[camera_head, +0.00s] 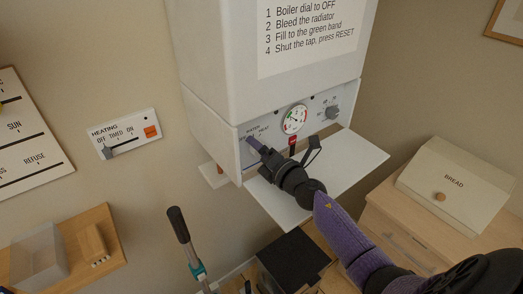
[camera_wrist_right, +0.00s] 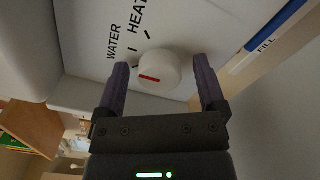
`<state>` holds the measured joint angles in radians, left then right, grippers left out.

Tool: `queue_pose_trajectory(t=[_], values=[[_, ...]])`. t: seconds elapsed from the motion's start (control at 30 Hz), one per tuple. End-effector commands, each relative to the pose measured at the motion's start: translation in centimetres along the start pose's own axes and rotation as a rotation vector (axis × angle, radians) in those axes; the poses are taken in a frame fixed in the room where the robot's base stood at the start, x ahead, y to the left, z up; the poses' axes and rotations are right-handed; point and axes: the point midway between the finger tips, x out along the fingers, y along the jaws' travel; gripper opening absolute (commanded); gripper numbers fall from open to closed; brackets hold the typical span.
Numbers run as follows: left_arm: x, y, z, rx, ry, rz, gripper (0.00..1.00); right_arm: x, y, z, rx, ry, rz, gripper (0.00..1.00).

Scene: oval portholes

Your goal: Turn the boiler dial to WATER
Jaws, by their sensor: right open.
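The boiler dial (camera_wrist_right: 166,66) is a white round knob with a red mark, on the boiler's white front panel. In the right wrist view the red mark points left, and the labels WATER (camera_wrist_right: 113,42) and HEAT (camera_wrist_right: 137,14) are printed above it. My right gripper (camera_wrist_right: 160,72) is open, with one finger on each side of the dial; I cannot tell whether they touch it. In the head view my right gripper (camera_head: 283,147) is at the left part of the boiler panel (camera_head: 270,124) and hides the dial. My left gripper is not in view.
A pressure gauge (camera_head: 295,119) and a grey knob (camera_head: 332,112) sit right of the gripper. A white flap (camera_head: 345,158) juts out below the panel. A heating switch (camera_head: 125,134) is on the wall at left. A bread box (camera_head: 455,185) stands at right. A blue FILL strip (camera_wrist_right: 278,25) shows too.

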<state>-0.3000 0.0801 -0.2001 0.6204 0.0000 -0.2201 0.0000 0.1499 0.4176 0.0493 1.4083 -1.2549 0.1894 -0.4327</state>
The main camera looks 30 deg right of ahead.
Motion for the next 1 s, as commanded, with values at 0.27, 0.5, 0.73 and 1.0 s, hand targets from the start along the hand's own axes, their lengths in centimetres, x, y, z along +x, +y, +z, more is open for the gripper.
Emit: queue_pose_trajectory(t=[0.27, 0.5, 0.73, 1.0], values=[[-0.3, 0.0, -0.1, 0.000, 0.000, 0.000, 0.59, -3.9, -0.1, -0.1, -0.001, 0.003, -0.003, 0.89], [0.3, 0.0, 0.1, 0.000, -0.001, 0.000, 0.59, -8.9, -0.2, -0.1, 0.000, 0.001, -0.002, 0.89], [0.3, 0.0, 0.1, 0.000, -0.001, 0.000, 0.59, -10.0, 0.0, 0.0, 0.000, 0.000, 0.000, 0.89], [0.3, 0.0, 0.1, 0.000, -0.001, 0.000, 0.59, -9.9, 0.0, 0.0, 0.000, 0.000, 0.000, 0.89]])
